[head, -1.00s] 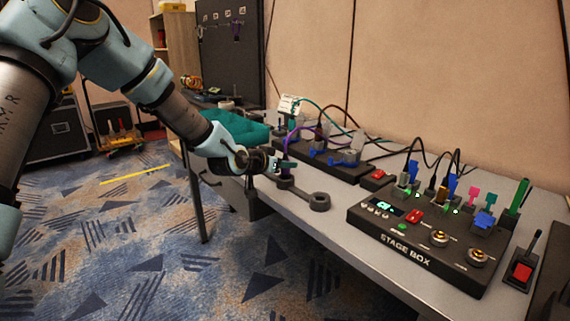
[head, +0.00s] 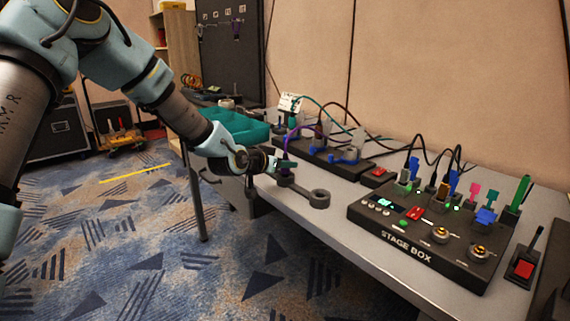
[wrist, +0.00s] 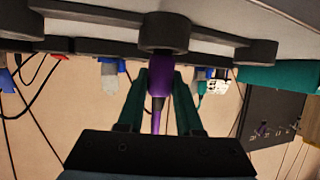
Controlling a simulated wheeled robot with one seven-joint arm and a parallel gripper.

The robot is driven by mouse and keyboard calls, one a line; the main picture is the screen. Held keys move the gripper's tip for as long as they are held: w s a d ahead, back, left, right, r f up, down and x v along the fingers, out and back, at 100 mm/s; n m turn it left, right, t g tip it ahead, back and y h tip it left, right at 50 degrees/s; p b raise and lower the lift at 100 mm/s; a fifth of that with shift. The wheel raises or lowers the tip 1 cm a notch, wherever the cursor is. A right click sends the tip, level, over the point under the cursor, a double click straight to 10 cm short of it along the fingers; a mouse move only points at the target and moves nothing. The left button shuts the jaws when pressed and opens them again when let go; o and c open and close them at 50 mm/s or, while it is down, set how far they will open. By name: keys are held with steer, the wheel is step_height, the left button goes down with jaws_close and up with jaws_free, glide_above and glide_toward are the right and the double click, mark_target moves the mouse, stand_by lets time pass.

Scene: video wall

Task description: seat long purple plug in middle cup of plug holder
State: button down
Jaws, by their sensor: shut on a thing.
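The long purple plug (wrist: 180,95) is between the teal fingers of my gripper (wrist: 160,100) in the wrist view, which looks upside down. My gripper is shut on it. The plug's end meets the middle cup (wrist: 163,32) of the dark grey plug holder (wrist: 210,37); how deep it sits in the cup is hidden. In the head view my gripper (head: 286,166) is just above the holder (head: 300,191), whose near cup (head: 320,199) is empty. The plug itself is mostly hidden there, with its purple cable rising behind the gripper.
The stage box (head: 420,245) with several plugs stands to the right on the table. A dark strip (head: 335,165) with blue and grey plugs and looping cables lies behind the holder. Table in front of the near cup is clear.

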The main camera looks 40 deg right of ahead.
steer(key=c, duration=0.5)
jaws_free()
steer(key=v, duration=1.1)
